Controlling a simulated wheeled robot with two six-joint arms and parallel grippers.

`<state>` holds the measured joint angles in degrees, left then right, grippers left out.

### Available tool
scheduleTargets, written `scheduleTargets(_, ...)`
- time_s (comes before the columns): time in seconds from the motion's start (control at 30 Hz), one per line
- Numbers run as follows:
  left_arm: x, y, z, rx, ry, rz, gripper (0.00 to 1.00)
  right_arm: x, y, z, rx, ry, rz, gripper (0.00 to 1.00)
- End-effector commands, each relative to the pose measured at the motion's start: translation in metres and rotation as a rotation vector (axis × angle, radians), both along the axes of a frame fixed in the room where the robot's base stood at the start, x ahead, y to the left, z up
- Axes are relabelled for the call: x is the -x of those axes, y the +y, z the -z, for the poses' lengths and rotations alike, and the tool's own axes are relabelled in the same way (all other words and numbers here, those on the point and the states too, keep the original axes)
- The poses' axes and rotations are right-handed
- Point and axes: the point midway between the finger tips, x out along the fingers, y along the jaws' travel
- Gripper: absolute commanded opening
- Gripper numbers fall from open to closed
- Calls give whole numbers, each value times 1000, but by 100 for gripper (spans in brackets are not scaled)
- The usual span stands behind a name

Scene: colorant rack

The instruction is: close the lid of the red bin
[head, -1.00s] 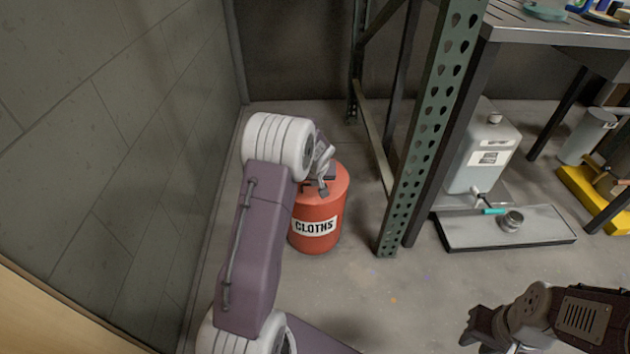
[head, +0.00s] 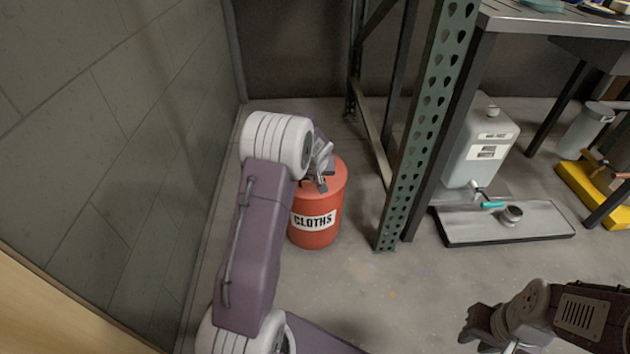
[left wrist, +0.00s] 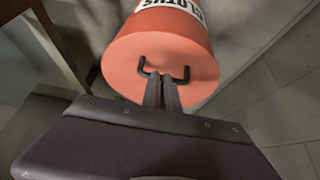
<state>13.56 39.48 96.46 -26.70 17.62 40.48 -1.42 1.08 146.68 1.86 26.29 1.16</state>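The red bin (head: 313,233) is a cylinder marked CLOTHS, upright on the floor between the wall and the shelf post. Its lid (left wrist: 125,63) lies flat across the top and looks down, with no gap seen; the far part is hidden by my arm in the head view. A black wire handle (left wrist: 186,74) is on the lid. My left gripper (head: 322,184) is over the lid; in the left wrist view its fingers (left wrist: 162,92) are together at the handle, and I cannot tell if they touch it. My right gripper (head: 468,326) is far from the bin, low at right.
A green perforated shelf post (head: 425,140) stands just right of the bin. The grey wall (head: 120,150) is close on the left. A canister (head: 480,145) and a metal tray (head: 465,228) are further right. The floor in front of the bin is clear.

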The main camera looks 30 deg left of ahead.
Motion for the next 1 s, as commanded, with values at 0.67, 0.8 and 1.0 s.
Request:
scheduleTargets(0.67,71,-40,-26,-7,-12,5,0,0,0,6,0,0,0,27)
scheduleTargets(0.8,79,-44,-27,-7,-12,4,0,0,0,7,0,0,0,27)
scheduleTargets(1.0,79,-45,-29,-7,-12,4,0,0,0,6,0,0,0,27)
